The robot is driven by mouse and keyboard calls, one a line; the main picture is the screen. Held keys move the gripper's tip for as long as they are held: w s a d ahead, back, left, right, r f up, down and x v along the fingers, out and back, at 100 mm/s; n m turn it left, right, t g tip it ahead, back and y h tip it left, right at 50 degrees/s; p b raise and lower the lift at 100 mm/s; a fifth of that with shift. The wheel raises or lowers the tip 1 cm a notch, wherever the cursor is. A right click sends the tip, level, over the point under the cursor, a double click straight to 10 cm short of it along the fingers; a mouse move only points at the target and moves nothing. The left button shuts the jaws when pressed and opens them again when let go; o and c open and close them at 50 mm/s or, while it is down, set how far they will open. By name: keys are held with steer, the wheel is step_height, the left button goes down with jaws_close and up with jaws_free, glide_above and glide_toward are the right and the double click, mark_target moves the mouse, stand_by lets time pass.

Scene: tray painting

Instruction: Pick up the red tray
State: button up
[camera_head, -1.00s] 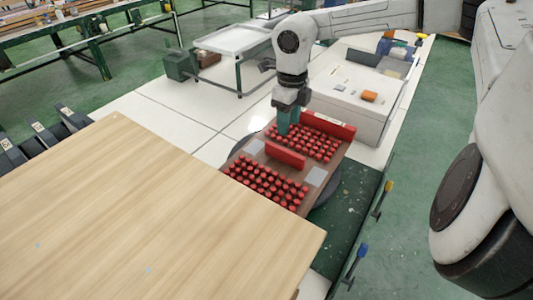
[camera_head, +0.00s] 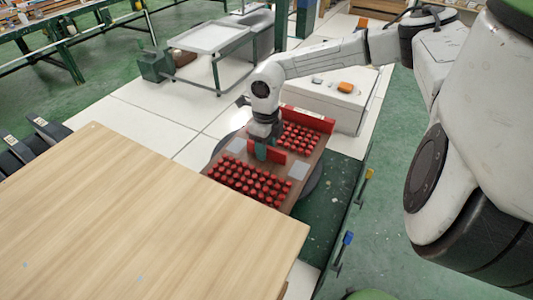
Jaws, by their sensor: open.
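The red tray (camera_head: 312,161) is a brown board with rows of red round pieces, two grey pads and a red upright bar (camera_head: 276,154) across its middle. Another red upright bar (camera_head: 307,119) stands along its far edge. The tray lies on a dark round stand beyond the wooden table. My gripper (camera_head: 262,152) is open and points down at the middle bar, with its teal fingers overlapping the bar's left part. I cannot tell whether the fingers touch it. My gripper hides some of the tray's far left part.
The wooden table (camera_head: 150,210) fills the front left. A white box (camera_head: 336,98) with an orange item (camera_head: 345,87) stands behind the tray. A metal-framed white table (camera_head: 208,37) stands at the back.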

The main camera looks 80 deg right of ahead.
steer(key=shift+c, duration=0.5)
jaws_close()
stand_by(0.9)
